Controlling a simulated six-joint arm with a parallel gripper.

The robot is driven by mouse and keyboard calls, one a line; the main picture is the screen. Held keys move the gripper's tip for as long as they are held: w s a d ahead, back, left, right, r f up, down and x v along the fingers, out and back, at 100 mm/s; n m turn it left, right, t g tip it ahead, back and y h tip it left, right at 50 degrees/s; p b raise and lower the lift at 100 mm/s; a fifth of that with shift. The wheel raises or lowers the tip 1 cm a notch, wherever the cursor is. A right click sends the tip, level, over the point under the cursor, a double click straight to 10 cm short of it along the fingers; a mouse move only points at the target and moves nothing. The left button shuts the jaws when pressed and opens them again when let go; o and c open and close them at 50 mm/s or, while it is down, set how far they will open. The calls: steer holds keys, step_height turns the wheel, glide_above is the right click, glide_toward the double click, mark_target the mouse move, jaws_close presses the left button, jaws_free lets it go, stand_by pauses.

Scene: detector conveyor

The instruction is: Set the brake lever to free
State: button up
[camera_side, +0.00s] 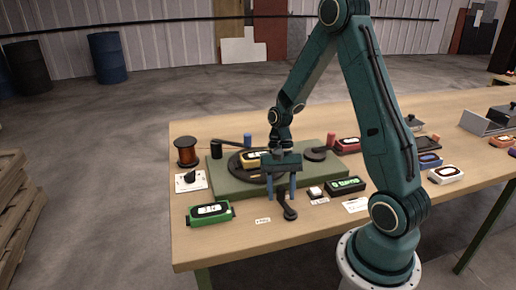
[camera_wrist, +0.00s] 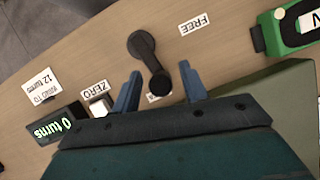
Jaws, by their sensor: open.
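The dark brake lever (camera_side: 289,212) lies near the front of the table. In the wrist view the lever (camera_wrist: 149,61) has a round end away from my gripper and a narrower end reaching back between the fingers. A white FREE label (camera_wrist: 193,24) lies to the right of the round end; it also shows in the side view (camera_side: 263,220), left of the lever. A second label (camera_wrist: 158,98) beside the narrower end is mostly hidden. My gripper (camera_side: 281,195) is open, pointing down, its blue fingers (camera_wrist: 159,72) on either side of the narrower end. I cannot tell whether they touch it.
A green-edged base (camera_side: 228,178) with a dark disc lies under and behind my gripper. A green device (camera_side: 210,213) stands to the left. A display reading 0 turns (camera_side: 345,186) and a ZERO button (camera_side: 315,192) stand to the right. A copper spool (camera_side: 186,152) stands at back left.

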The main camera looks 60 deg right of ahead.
jaws_close()
steer(key=shift+w+a, duration=0.1)
stand_by(0.3)
steer(key=n, duration=0.1)
steer(key=a+n+g+h, duration=0.1)
steer(key=n, duration=0.1)
steer(key=shift+w+a, duration=0.15)
steer(key=shift+w, duration=0.15)
steer(key=n, duration=0.1)
steer(key=a+n+h, duration=0.1)
steer(key=n, duration=0.1)
steer(key=shift+w+a+g, duration=0.1)
steer(key=shift+a+g, duration=0.05)
steer(key=shift+g, duration=0.15)
steer(key=a+n+h, duration=0.1)
steer(key=n, duration=0.1)
steer(key=shift+a+n, duration=0.1)
steer(key=shift+n, duration=0.2)
steer(key=shift+s+a+n+h, duration=0.15)
steer(key=shift+a+n+h, duration=0.2)
steer(key=shift+n, duration=0.5)
steer(key=shift+s+a+n+h, duration=0.1)
steer(key=shift+a+n+h, duration=0.2)
steer(key=shift+n, duration=0.55)
steer(key=shift+a, duration=0.1)
